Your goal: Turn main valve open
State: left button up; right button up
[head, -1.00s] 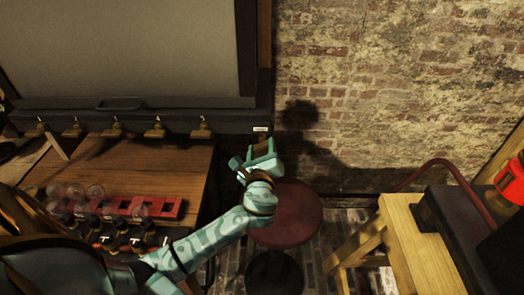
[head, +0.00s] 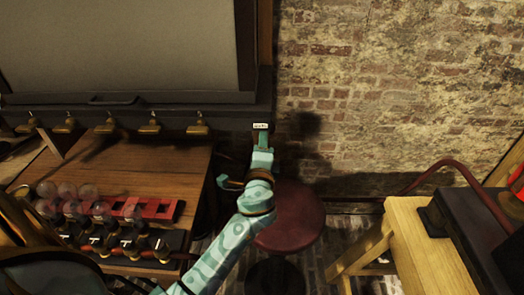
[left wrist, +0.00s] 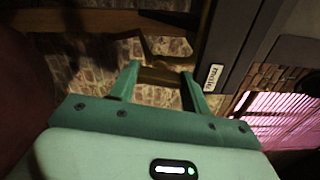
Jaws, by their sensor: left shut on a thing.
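The white label reading "main" (head: 260,126) sits on the dark rail under the grey panel, and it also shows in the left wrist view (left wrist: 214,77). My left gripper (head: 264,140) is just below this label at the rail's right end, seen nearly edge-on. In the left wrist view its two green fingers (left wrist: 161,78) are shut on a dark brown piece (left wrist: 160,76), which I take to be the main valve's handle. The valve body is mostly hidden; in the head view the gripper covers it. My right gripper is not in view.
Several brass valves (head: 150,124) hang along the rail to the left. Below is a wooden bench (head: 130,170) with glass jars and a red rack (head: 150,208). A round red stool (head: 290,218) stands beneath my left arm. A yellow wooden table (head: 415,240) is at right.

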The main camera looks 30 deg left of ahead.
pick_arm(q)
jog(key=shift+f+n+b, duration=0.1)
jog(key=shift+n+b, duration=0.25)
jog(key=shift+n, duration=0.55)
jog(key=o, duration=1)
jog(key=shift+c, duration=0.2)
